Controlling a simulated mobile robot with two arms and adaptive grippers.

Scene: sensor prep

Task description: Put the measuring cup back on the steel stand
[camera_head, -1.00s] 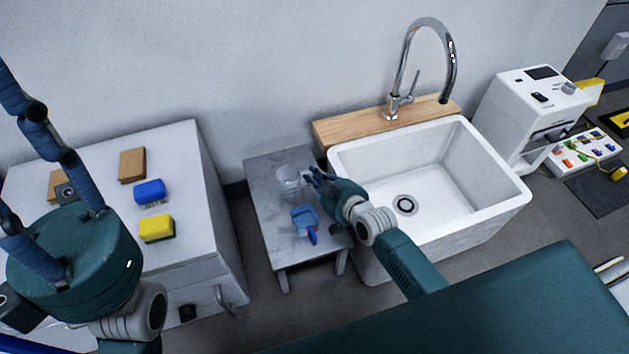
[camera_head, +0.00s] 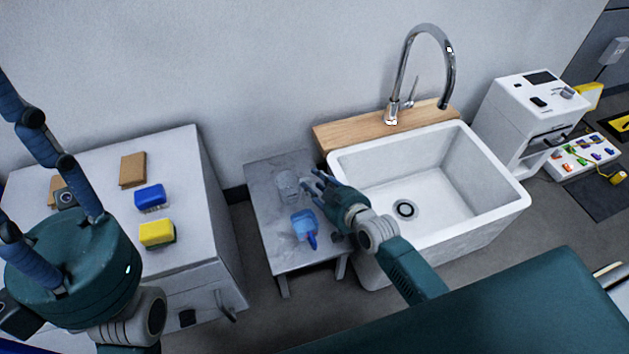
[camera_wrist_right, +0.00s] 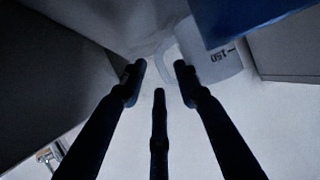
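The clear measuring cup (camera_head: 287,186) is at the back of the small grey steel stand (camera_head: 288,256) in the head view. Whether it rests on the top or hangs just above it is hard to tell. In the right wrist view the cup (camera_wrist_right: 222,66) shows a "150" mark, just beyond my fingertips. My right gripper (camera_head: 318,184) is beside the cup on its right, its fingers spread. The wrist view shows its three dark fingers (camera_wrist_right: 160,80) apart, with nothing clearly held. My left gripper (camera_head: 28,165) is open and empty at the far left, its fingertips partly cut off.
A blue item (camera_head: 304,226) lies on the stand in front of the cup. The white sink (camera_head: 480,185) stands close on the right, with a tall faucet (camera_head: 452,75). A white cabinet (camera_head: 200,205) on the left carries blue (camera_head: 150,197) and yellow (camera_head: 157,234) sponges.

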